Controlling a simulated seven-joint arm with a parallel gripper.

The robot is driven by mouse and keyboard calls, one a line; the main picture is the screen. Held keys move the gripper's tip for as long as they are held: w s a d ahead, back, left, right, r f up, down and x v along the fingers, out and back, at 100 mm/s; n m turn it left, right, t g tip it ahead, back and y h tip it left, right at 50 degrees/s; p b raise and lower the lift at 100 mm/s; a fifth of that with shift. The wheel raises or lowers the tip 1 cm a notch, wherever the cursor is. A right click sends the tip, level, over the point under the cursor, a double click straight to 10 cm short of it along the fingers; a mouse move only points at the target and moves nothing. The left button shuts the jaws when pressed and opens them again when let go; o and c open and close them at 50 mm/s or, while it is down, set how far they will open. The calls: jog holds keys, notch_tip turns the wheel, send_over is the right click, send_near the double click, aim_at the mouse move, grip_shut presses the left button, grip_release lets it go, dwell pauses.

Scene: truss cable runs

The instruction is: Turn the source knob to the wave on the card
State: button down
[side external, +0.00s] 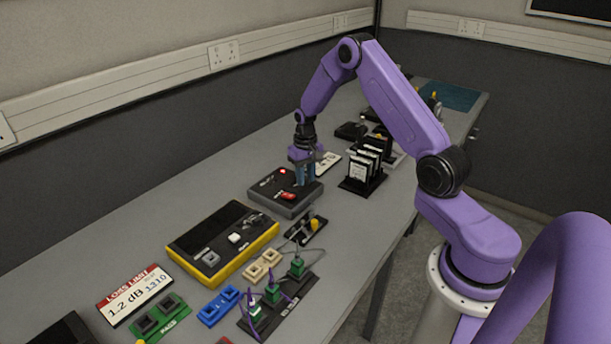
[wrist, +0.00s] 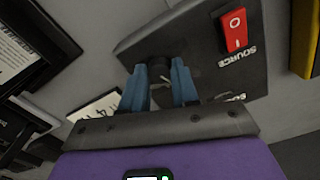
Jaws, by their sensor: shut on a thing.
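The source box (side external: 282,199) is a dark grey block on the bench, and it fills the upper middle of the wrist view (wrist: 200,55). It carries a red rocker switch (wrist: 234,32) beside the word SOURCE. My gripper (side external: 304,182) points down over the box's far right part. In the wrist view its blue fingers (wrist: 159,76) are shut on the dark source knob (wrist: 158,66), which they partly hide. The knob's pointer and marks cannot be made out. A white card (wrist: 96,107) lies beside the box, partly hidden by my gripper; its writing is not fully readable.
A black rack of upright cards (side external: 362,172) stands right of my gripper. A yellow-edged meter (side external: 222,243) and a small black holder (side external: 306,231) lie nearer the camera. Green, blue and beige connector blocks lie further forward. The bench's right front strip is clear.

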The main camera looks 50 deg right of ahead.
aim_at(306, 179)
jog(key=shift+m, duration=1.9)
jog(key=c, duration=0.9)
grip_release()
jog(key=shift+o, duration=0.2)
notch_tip(306, 179, up, 18)
jog(key=shift+f, duration=0.25)
